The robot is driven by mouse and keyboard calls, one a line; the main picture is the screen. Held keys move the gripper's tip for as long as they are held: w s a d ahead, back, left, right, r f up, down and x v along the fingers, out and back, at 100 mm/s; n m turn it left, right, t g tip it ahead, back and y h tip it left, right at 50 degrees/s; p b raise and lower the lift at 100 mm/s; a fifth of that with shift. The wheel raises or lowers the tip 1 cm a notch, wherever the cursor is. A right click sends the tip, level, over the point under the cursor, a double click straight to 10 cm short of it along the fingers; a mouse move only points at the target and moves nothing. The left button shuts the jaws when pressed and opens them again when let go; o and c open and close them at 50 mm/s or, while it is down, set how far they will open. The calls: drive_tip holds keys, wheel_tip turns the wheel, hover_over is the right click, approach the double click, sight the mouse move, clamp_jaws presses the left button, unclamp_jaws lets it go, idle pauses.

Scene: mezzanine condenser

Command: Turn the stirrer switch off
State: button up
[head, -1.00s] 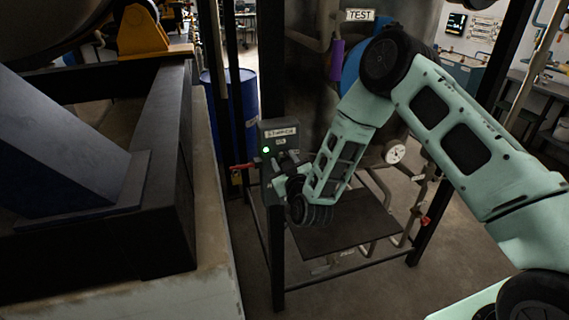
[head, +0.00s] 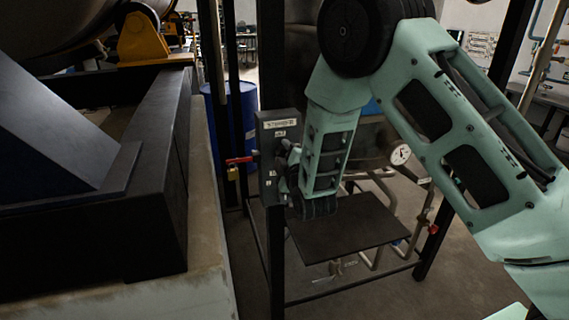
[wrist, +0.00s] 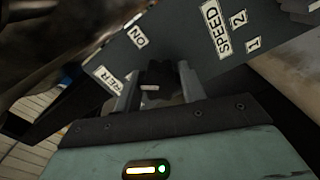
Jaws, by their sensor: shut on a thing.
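The grey stirrer control box (head: 268,160), with a white label on top, is mounted on the dark frame post. My gripper (head: 284,168) is at its front right side, partly hidden by my arm. In the wrist view, the panel (wrist: 188,50) shows an ON label, a SPEED label with 2 and 1, and a partly cut-off label. My gripper (wrist: 160,84) is shut on the dark switch knob (wrist: 156,76), with a finger on each side. The OFF marking is not visible. No lit green lamp shows on the box.
A red-handled valve (head: 240,160) sticks out left of the box. A dark shelf plate (head: 350,228) lies below my gripper inside the frame. A black machine base on a concrete plinth (head: 215,250) fills the left. A pressure gauge (head: 400,154) is at right.

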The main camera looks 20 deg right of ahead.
drive_tip(key=n+b, duration=0.1)
drive_tip(key=n, duration=0.2)
drive_tip(key=shift+a+f+n+b, duration=0.1)
drive_tip(key=shift+n+b, duration=0.2)
drive_tip(key=shift+n, duration=0.1)
drive_tip(key=shift+n+b, duration=0.4)
drive_tip(key=shift+n, duration=1.3)
drive_tip(key=o, duration=1)
drive_tip(key=shift+c, duration=0.2)
drive_tip(key=shift+s, duration=0.1)
drive_tip(key=s+p, duration=0.8)
drive_tip(key=s, duration=0.9)
drive_tip(key=shift+s, duration=0.15)
